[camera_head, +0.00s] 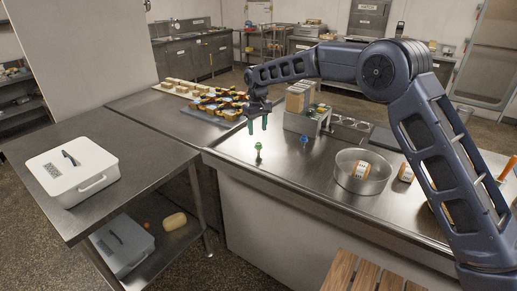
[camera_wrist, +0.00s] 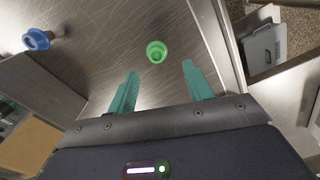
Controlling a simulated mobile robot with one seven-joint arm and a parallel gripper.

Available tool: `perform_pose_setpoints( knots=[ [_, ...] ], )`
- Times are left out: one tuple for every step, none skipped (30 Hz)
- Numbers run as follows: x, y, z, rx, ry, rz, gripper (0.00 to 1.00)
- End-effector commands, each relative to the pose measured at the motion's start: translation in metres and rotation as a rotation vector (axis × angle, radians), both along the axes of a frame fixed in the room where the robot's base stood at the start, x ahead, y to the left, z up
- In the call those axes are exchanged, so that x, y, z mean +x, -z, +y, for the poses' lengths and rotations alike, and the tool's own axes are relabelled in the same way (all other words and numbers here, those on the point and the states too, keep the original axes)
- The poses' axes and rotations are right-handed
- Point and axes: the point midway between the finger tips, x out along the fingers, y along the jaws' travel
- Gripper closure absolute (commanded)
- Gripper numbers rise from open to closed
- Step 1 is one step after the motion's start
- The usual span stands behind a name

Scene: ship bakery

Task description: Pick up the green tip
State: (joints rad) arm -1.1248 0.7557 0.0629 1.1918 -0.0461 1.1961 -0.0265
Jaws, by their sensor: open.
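The green tip (camera_head: 258,147) stands on the steel counter near its left edge. In the wrist view the green tip (camera_wrist: 156,51) shows as a bright green ring, ahead of the gap between my fingers. My gripper (camera_head: 258,127) is open and empty, with its teal fingers pointing down above the counter, apart from the tip. In the wrist view my gripper (camera_wrist: 158,85) has its two teal fingers spread wide, with nothing between them.
A blue tip (camera_head: 304,140) stands right of the green one; it also shows in the wrist view (camera_wrist: 37,40). A metal holder (camera_head: 306,122) with boxes stands behind. A round pan (camera_head: 349,180) is to the right. Pastries (camera_head: 222,103) lie at the back left.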

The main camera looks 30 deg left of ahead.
Motion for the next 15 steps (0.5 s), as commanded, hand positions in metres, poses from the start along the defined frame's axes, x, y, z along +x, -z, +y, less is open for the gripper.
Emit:
perform_pose_setpoints(
  knots=[
    [0.000,0.008,0.000,-0.001,0.000,0.000,0.49],
    [0.000,0.012,0.000,-0.001,0.000,0.000,0.49],
    [0.000,0.018,0.000,-0.002,0.000,0.001,0.49],
    [0.000,0.023,0.000,-0.002,0.000,0.001,0.49],
    [0.000,0.027,0.000,-0.001,0.000,0.000,0.49],
    [0.000,0.031,0.000,-0.001,0.000,-0.001,0.49],
    [0.000,0.034,0.000,-0.001,0.000,-0.001,0.49],
    [0.000,0.036,0.000,-0.001,0.000,-0.001,0.49],
    [0.001,0.038,0.000,-0.001,0.000,-0.001,0.49],
    [0.001,0.040,0.000,0.000,0.000,-0.001,0.49],
    [0.001,0.041,0.000,0.000,0.000,-0.001,0.49],
    [0.001,0.043,0.000,0.000,0.000,-0.001,0.49],
    [0.002,0.045,0.000,0.000,0.000,-0.001,0.49],
    [0.002,0.048,0.000,0.000,0.000,-0.001,0.49],
    [0.003,0.052,0.000,-0.001,0.000,-0.001,0.49]
  ],
)
